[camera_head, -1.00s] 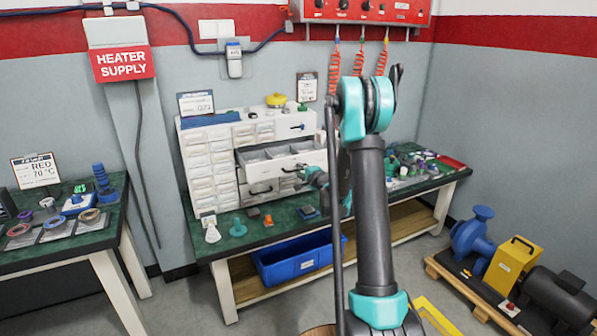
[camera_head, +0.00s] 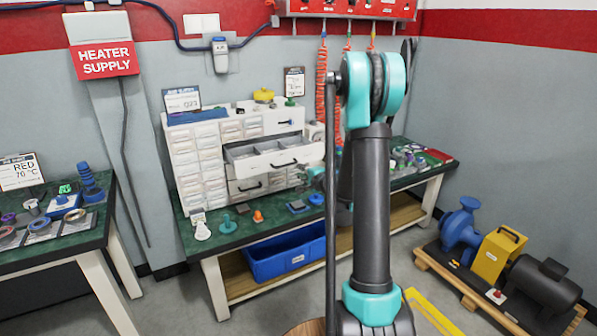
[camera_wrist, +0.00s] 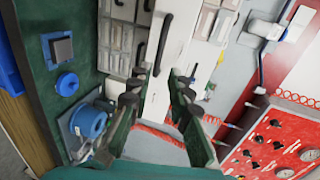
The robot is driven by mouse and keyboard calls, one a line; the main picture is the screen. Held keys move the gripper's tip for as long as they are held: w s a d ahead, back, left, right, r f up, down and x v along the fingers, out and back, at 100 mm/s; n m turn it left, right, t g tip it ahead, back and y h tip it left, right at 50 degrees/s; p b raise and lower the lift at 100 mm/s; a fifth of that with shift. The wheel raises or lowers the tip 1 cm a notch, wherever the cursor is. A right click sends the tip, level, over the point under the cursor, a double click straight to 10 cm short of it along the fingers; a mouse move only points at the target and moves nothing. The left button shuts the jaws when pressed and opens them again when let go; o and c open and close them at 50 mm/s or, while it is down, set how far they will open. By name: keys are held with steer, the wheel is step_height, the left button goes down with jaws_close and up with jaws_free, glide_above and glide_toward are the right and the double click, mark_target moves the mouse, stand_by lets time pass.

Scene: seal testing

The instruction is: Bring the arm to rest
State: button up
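My arm (camera_head: 372,210), dark grey with teal joints, stands upright in front of the bench in the head view. Its far links fold down behind the upright link, and the gripper is mostly hidden there. In the wrist view my gripper (camera_wrist: 160,75) has its two dark green fingers spread apart with nothing visible between them. Beyond the fingertips are white drawer fronts and a dark handle (camera_wrist: 164,44); I cannot tell the exact gap.
The white drawer cabinet (camera_head: 192,160) has a drawer (camera_head: 290,158) pulled out. The green-topped bench (camera_head: 225,240) carries small parts. A blue bin (camera_head: 275,262) is below. A red panel (camera_head: 350,8) with hoses hangs above. A pump pallet (camera_head: 455,275) stands at right.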

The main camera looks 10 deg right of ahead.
steer(key=s+a+f+n+g, duration=0.1)
steer(key=s+a+n+g, duration=0.25)
steer(key=s, duration=0.55)
steer(key=s+a+f+n+g, duration=0.1)
steer(key=s+a+n+g, duration=0.15)
steer(key=s+n, duration=0.45)
steer(key=s+d+f+n+g+h, duration=0.2)
steer(key=s+f, duration=0.1)
steer(key=s, duration=0.9)
steer(key=s+d+f+n+g+h, duration=0.2)
steer(key=s+d+f, duration=0.1)
steer(key=s, duration=0.9)
steer(key=shift+d+g+h, duration=0.25)
steer(key=shift+g+h, duration=0.05)
steer(key=shift+h, duration=0.1)
